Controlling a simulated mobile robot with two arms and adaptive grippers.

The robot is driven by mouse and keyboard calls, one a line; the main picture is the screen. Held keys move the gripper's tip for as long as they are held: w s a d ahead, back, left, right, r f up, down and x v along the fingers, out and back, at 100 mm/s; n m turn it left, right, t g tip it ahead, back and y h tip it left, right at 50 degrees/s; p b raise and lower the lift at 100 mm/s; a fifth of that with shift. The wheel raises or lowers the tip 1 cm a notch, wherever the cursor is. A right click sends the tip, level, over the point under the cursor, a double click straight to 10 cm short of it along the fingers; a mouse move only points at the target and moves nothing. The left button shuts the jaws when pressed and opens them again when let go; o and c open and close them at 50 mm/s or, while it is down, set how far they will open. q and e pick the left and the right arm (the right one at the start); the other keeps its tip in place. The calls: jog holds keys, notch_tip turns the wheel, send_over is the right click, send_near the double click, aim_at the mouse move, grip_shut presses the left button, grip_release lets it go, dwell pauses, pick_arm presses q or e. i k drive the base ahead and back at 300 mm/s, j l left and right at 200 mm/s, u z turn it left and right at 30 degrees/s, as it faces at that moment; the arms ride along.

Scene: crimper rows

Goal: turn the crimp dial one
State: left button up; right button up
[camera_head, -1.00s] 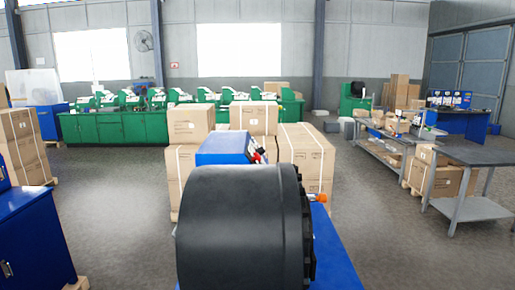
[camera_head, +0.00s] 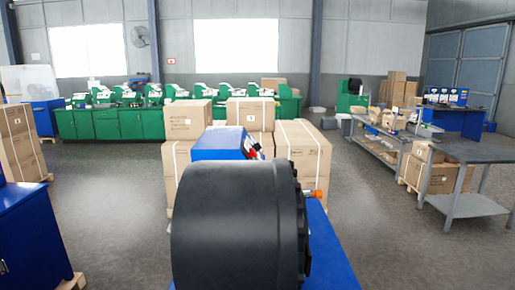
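A blue crimper machine (camera_head: 222,142) stands right in front of me, with a large black round head (camera_head: 235,225) that fills the lower middle of the head view. Small red and dark parts (camera_head: 251,148) show at the right end of its blue top. An orange-tipped part (camera_head: 316,194) sticks out at the right of the black head. I cannot tell which part is the crimp dial. Neither of my grippers shows in the head view.
Stacked cardboard boxes (camera_head: 302,152) stand behind the crimper. A blue cabinet (camera_head: 32,238) is at the left. A grey metal table (camera_head: 470,153) is at the right. Green machine benches (camera_head: 130,124) line the back. Grey floor is free on both sides.

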aim_at(256, 146)
jog(key=z, duration=0.6)
jog(key=l+z, duration=0.3)
jog(key=i+l+z, duration=0.25)
jog(key=l, duration=0.25)
jog(key=l+z, duration=0.3)
jog(key=i+l+z, duration=0.3)
jog(key=l, duration=0.15)
jog(key=i+l, duration=0.35)
jog(key=i+l+z, duration=0.1)
jog(key=i+l, duration=0.25)
jog(key=i, duration=0.2)
jog(key=i+j+u, duration=0.1)
jog(key=i+u, duration=0.7)
jog(key=i+l+u, duration=0.1)
jog(key=u, duration=0.3)
jog(key=i+j+u, duration=0.1)
jog(key=i+u, duration=0.75)
jog(key=i+l+u, duration=0.15)
jog(key=i+u, duration=0.25)
jog(key=i+l+u, duration=0.25)
jog(key=u, duration=0.2)
jog(key=i+l+u, duration=0.4)
jog(key=k, duration=0.1)
